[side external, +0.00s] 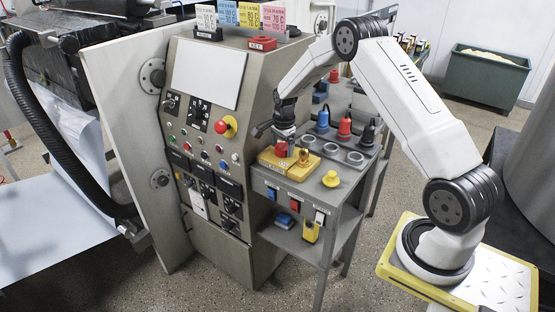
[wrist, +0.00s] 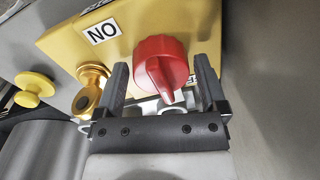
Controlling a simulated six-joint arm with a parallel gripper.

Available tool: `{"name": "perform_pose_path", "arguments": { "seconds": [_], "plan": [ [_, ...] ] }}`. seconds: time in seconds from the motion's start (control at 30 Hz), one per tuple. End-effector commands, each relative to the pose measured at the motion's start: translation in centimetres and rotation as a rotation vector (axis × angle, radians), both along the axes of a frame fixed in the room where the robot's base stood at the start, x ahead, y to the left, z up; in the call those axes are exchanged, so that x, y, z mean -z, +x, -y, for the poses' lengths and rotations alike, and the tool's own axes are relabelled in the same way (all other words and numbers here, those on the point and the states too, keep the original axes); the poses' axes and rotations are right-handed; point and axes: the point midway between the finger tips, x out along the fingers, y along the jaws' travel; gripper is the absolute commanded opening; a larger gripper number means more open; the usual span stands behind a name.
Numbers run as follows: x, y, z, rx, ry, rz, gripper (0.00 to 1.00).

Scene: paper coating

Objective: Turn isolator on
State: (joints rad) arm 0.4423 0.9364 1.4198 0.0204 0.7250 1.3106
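The isolator is a yellow box (side external: 290,168) on the grey bench, with a red rotary knob (side external: 281,147). In the wrist view the red knob (wrist: 160,58) has its ridge pointing down the picture, slightly right. An ON label (wrist: 103,31), seen upside down, is at upper left on the yellow face (wrist: 65,42). A second label is mostly hidden behind the right finger. My gripper (wrist: 160,66) is open with one finger on each side of the knob. A gap shows at the left finger; contact at the right finger cannot be told.
A brass fitting (wrist: 88,98) sits just outside my left finger, with a yellow mushroom button (side external: 331,179) nearby. Blue, red and black plugs (side external: 344,126) stand behind the isolator. The control panel (side external: 210,115) with a red emergency button is close at left.

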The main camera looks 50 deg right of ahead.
Motion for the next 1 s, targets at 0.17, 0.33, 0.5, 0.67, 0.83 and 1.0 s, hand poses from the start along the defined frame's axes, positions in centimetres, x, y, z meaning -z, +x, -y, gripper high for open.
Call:
{"name": "perform_pose_path", "arguments": {
  "seconds": [0.17,0.33,0.5,0.67,0.83,1.0],
  "plan": [
    [-0.03,0.00,0.00,0.000,0.000,0.000,0.30],
    [-0.04,0.00,0.01,0.000,0.000,0.000,0.00],
    [-0.05,0.01,0.00,0.010,0.001,0.000,0.00],
    [-0.05,0.04,-0.03,0.066,0.001,0.000,0.00],
    [-0.05,0.10,-0.07,0.167,0.001,0.001,0.00],
    [-0.05,0.14,-0.09,0.245,0.002,0.000,0.00]
  ]
}}
